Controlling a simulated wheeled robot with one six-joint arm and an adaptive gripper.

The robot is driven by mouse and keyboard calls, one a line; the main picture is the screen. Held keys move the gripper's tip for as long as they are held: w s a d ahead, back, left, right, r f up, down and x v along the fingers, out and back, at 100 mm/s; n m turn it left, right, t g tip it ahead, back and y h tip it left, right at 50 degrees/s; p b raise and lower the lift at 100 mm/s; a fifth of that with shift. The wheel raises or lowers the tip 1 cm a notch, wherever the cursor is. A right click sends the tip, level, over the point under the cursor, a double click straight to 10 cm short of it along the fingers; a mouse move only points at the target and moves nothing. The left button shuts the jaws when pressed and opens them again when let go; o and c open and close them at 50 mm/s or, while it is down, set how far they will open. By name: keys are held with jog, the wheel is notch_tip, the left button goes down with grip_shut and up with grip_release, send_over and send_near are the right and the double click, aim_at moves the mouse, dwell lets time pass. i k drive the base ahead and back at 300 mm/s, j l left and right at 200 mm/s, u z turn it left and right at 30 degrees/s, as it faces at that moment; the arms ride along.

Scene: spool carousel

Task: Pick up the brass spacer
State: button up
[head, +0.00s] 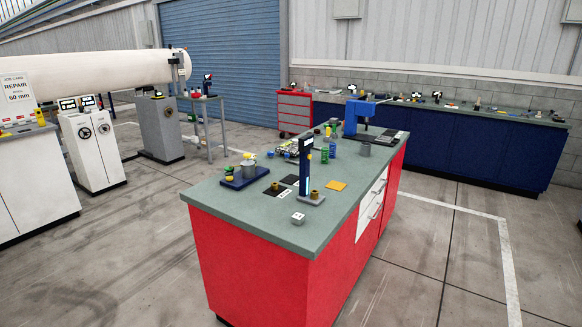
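Two small brass-coloured round pieces are on the near end of the red workbench's grey-green top (240,206) in the head view. One brass piece (276,186) is on or beside a dark mat. The other brass piece (314,194) is at the foot of a dark upright stand (306,165) with a white top. They are too small for me to tell which is the brass spacer. My gripper is not in view.
A blue tray (235,181) with a grey pot, a yellow-orange card (336,185) and a small white block (298,217) lie nearby. A blue press (356,115) stands at the bench's far end. Open concrete floor (450,250) lies to the right.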

aim_at(314, 194)
jog(key=i+l+u, duration=0.2)
jog(key=l, duration=0.4)
jog(key=i+l+u, duration=0.2)
jog(key=l, duration=0.45)
jog(key=l+u, duration=0.2)
jog(key=l, duration=0.45)
jog(key=i+l+u, duration=0.2)
jog(key=l, duration=0.5)
jog(key=k, duration=0.05)
